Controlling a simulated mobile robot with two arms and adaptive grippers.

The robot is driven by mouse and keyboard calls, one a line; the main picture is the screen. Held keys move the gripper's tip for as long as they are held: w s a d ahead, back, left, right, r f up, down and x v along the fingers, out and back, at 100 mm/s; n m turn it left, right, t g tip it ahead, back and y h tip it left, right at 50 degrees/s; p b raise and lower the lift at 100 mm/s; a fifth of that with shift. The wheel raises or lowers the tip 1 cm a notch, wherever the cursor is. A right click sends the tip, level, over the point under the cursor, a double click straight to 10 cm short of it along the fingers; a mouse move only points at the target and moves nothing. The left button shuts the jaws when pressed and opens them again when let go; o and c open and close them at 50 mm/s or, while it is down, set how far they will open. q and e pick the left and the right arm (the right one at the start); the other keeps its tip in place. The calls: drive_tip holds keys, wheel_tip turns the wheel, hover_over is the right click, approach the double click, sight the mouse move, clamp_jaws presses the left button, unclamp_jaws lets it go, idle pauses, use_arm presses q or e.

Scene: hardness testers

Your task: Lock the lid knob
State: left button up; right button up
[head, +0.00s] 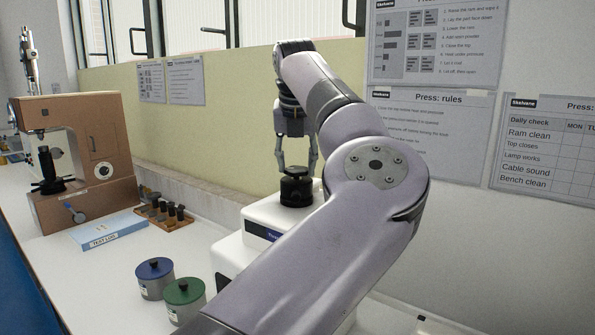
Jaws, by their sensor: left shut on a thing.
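The black lid knob (297,190) sits on top of a white press (262,218). My left gripper (298,170) points down over the knob, with its fingers shut on the knob's upper part. My own arm crosses in front of the press and hides much of its body and right side. The knob's markings are too small to read. My right gripper is not in view.
Left of the press stand a blue-lidded pot (155,278) and a green-lidded pot (185,300). Behind them are a wooden rack (176,220) with dark parts, a blue test log (108,232) and a brown hardness tester (95,150). Posters hang on the wall behind.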

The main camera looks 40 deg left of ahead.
use_arm(q)
drive_tip(key=m+h+b, duration=0.1)
drive_tip(key=m, duration=0.2)
drive_tip(key=shift+s+a+m+t, duration=0.1)
drive_tip(key=shift+a+m+t, duration=0.05)
drive_tip(key=shift+m+t, duration=0.2)
drive_tip(key=shift+a+m+t+h+b, duration=0.1)
drive_tip(key=shift+m+t+h+b, duration=0.15)
drive_tip(key=shift+m+h+b, duration=0.9)
drive_tip(key=shift+m+y+p, duration=0.35)
drive_tip(key=shift+m+p, duration=0.25)
drive_tip(key=o, duration=1.2)
drive_tip(key=shift+c, duration=0.2)
drive_tip(key=shift+r, duration=0.1)
drive_tip(key=v, duration=1.1)
drive_tip(key=shift+s+r, duration=0.15)
drive_tip(key=shift+r, duration=0.25)
